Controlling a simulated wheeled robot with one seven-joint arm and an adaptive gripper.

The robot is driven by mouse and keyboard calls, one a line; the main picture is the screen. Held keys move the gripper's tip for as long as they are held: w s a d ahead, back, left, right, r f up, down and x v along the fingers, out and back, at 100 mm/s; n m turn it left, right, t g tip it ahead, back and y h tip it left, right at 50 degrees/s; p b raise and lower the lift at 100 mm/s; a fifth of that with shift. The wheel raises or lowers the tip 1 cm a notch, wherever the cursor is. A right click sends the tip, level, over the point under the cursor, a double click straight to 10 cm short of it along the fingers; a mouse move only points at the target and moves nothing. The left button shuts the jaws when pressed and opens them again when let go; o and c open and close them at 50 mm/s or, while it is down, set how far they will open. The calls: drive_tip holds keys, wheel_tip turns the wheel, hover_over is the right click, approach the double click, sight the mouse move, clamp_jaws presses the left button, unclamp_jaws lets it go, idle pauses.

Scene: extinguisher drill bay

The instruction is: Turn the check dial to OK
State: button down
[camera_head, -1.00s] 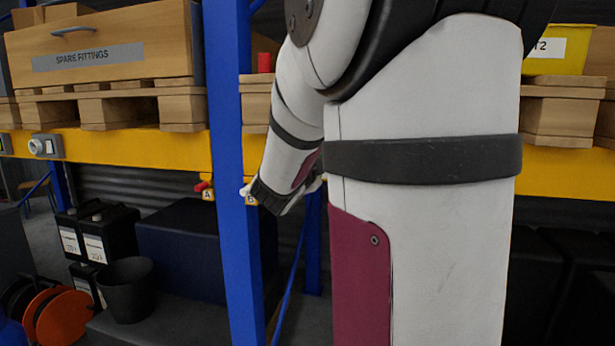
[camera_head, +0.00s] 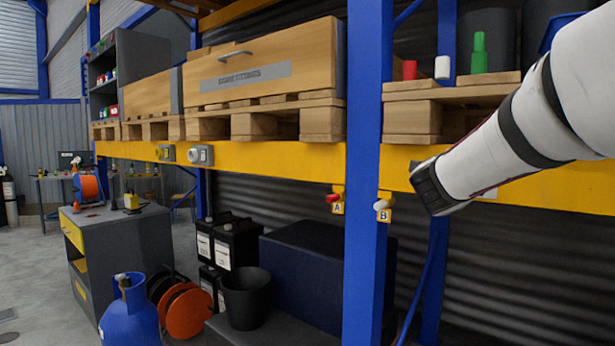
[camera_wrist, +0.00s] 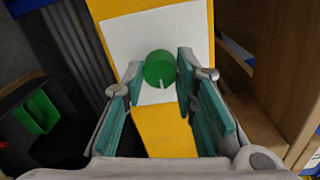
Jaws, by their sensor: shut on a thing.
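In the wrist view a round green dial (camera_wrist: 160,67) stands on a white plate (camera_wrist: 190,28) fixed to a yellow surface. A pale mark on the dial points down, slightly right, in that picture. My gripper (camera_wrist: 160,72) has its teal-padded fingers on both sides of the dial and is shut on it. I cannot read any OK lettering on the plate. In the head view my arm reaches in from the right, in front of the yellow beam (camera_head: 270,160). The fingers and the green dial are hidden there.
A blue rack post (camera_head: 364,240) stands left of my arm, with a red lever (camera_head: 333,198) at A and a white one (camera_head: 381,205) at B. A grey box with a pale knob (camera_head: 202,155) sits farther left on the beam. A wooden panel (camera_wrist: 280,70) stands close at right.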

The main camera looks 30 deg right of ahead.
idle(0.3)
drive_tip(key=c, duration=1.3)
unclamp_jaws()
drive_tip(key=v, duration=1.2)
